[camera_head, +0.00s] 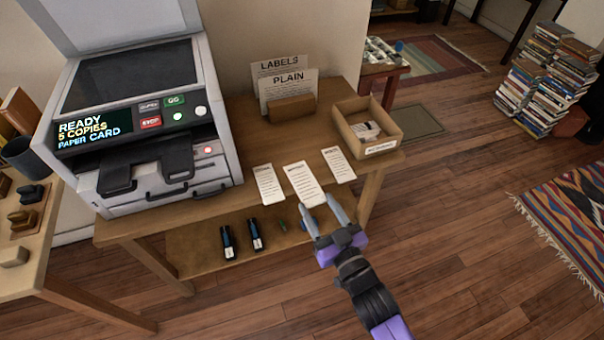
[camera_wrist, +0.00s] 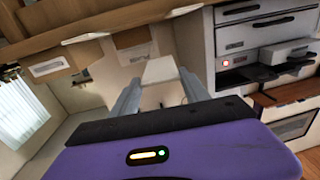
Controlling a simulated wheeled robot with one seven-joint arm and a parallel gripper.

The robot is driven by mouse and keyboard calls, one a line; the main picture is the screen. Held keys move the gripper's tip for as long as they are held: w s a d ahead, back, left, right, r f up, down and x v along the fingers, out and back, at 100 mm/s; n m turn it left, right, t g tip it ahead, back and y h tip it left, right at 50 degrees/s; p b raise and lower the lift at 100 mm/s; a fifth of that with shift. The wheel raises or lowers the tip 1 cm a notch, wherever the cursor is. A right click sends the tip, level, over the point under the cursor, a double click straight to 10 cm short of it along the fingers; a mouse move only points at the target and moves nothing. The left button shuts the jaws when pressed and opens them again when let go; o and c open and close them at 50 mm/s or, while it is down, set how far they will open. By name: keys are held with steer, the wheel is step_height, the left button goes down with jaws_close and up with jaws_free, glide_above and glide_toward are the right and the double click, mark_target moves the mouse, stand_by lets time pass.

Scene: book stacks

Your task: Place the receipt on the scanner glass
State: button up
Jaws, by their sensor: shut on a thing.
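Three white printed slips show in the head view: a left slip (camera_head: 268,184), a middle slip (camera_head: 302,182) and a right slip (camera_head: 338,164). Their print is too small to tell which is the receipt. My gripper (camera_head: 321,208) is at the table's front edge, its fingers shut on the near end of the middle slip. In the wrist view a pale slip (camera_wrist: 160,70) shows between the fingertips (camera_wrist: 160,92). The scanner glass (camera_head: 130,75) is dark and bare, on top of the copier (camera_head: 215,125), with its lid (camera_head: 110,20) raised.
The copier panel reads READY, 5 COPIES, PAPER CARD. A wooden tray (camera_head: 392,141) stands at the table's right end. Signs LABELS and PLAIN (camera_head: 288,88) stand behind the slips. Dark bottle-like items (camera_head: 228,242) lie on the lower shelf. A side table (camera_head: 50,262) stands left.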

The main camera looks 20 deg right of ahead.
mark_target(314, 184)
steer(key=shift+h, duration=0.3)
steer(key=w+r, duration=0.2)
steer(key=r, duration=0.1)
steer(key=w+r+b, duration=0.1)
steer(key=w+r, duration=0.2)
steer(key=w+r+b, duration=0.1)
steer(key=w+r, duration=0.2)
steer(key=r, duration=0.1)
steer(key=shift+w+a+r, duration=0.1)
steer(key=shift+w, duration=0.1)
steer(key=d, duration=0.1)
steer(key=w+h, duration=0.1)
steer(key=d+r+m, duration=0.1)
steer(key=shift+w+d, duration=0.25)
steer(key=shift+d, duration=0.1)
steer(key=shift+f, duration=0.1)
step_height(314, 184, down, 15)
steer(key=b, duration=0.7)
steer(key=shift+b, duration=0.4)
steer(key=shift+f+b, duration=1.8)
steer(key=shift+f, duration=0.45)
